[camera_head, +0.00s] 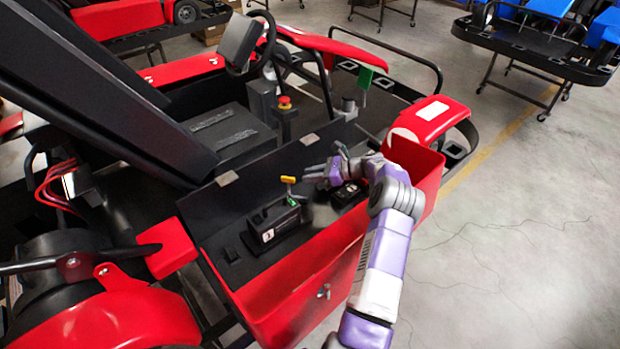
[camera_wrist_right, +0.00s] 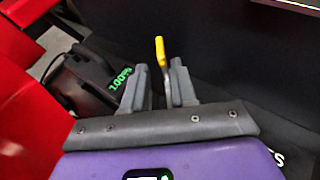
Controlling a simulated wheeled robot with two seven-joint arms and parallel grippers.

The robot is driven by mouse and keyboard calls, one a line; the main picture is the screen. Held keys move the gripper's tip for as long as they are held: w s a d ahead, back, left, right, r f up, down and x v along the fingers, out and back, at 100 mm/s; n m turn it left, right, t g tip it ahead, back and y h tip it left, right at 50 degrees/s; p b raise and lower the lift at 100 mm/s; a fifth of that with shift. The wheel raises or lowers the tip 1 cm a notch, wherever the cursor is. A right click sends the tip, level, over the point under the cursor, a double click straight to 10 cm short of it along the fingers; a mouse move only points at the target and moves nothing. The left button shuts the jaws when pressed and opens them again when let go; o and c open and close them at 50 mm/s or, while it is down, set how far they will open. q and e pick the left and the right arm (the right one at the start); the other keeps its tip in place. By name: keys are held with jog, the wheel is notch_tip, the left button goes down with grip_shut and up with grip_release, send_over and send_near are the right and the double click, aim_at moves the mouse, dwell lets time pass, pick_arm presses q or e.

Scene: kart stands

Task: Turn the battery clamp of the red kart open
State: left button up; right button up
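The red kart's open side box (camera_head: 330,255) holds a black battery (camera_head: 275,222). The clamp's yellow-tipped lever (camera_head: 288,179) stands up beside and above the battery. My right gripper (camera_head: 312,175) reaches in from the right, with its fingers pointing at the lever. In the right wrist view, the fingers (camera_wrist_right: 158,88) are open. The lever's yellow tip (camera_wrist_right: 160,50) and metal stem show in line with the gap between them; whether they touch is unclear. A black unit with a green "100%" readout (camera_wrist_right: 120,78) lies to the left. My left gripper is out of view.
A second black block (camera_head: 346,194) lies in the box under my right gripper. The box's raised black lid panel (camera_head: 250,170) stands behind the lever. A red wall (camera_wrist_right: 30,125) is close at the left in the wrist view. Open floor (camera_head: 520,230) is at the right.

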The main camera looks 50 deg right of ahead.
jog(key=shift+a+f+n, duration=0.15)
jog(key=shift+f+n, duration=0.05)
jog(key=shift+n, duration=0.2)
jog(key=shift+c, duration=1.2)
jog(key=f+n+g, duration=0.1)
jog(key=n, duration=0.1)
jog(key=a+f+n+g+h, duration=0.1)
jog(key=n, duration=0.1)
jog(key=s+a+f+n+b, duration=0.1)
jog(key=n, duration=0.1)
jog(key=shift+g+h, duration=0.4)
grip_shut()
jog(key=s+a+n+g+h+b, duration=0.1)
jog(key=s+a+n+h, duration=0.25)
jog(key=n, duration=1.05)
jog(key=s+a+n+g+h+b, duration=0.15)
jog(key=n+h, duration=0.25)
jog(key=n, duration=1)
jog(key=x, duration=0.9)
jog(key=shift+d+f+p, duration=0.1)
jog(key=shift+f+p, duration=0.1)
jog(key=shift+p, duration=0.1)
